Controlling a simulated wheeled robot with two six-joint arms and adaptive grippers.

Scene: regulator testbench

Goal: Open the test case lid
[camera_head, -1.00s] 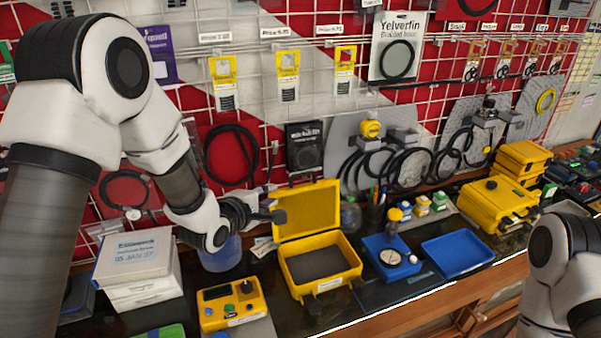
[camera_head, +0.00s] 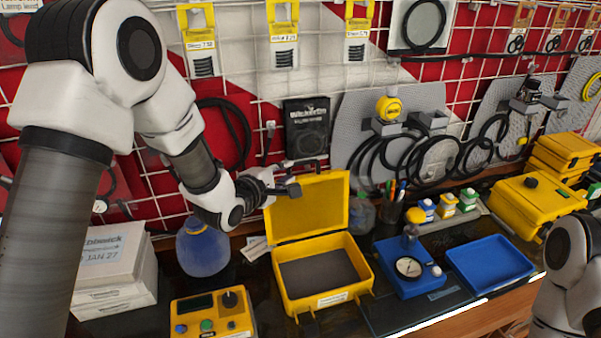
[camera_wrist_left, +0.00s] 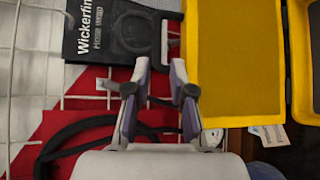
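The yellow test case (camera_head: 337,303) stands on the bench with its lid (camera_head: 310,215) swung up and standing roughly upright at the back. Its dark interior is bare to view. My left gripper (camera_head: 290,188) is at the lid's upper left corner, overlapping it in the head view. In the left wrist view my left gripper (camera_wrist_left: 157,95) has its fingers apart with nothing between them. The yellow lid (camera_wrist_left: 232,60) is just right of the right finger there; I cannot tell whether they touch. My right gripper is out of view.
A blue bottle (camera_head: 203,250) and white boxes (camera_head: 115,268) stand left of the case, a yellow control box (camera_head: 211,316) in front left. A blue gauge unit (camera_head: 407,269) and blue tray (camera_head: 490,262) are to its right. The pegboard wall is close behind the lid.

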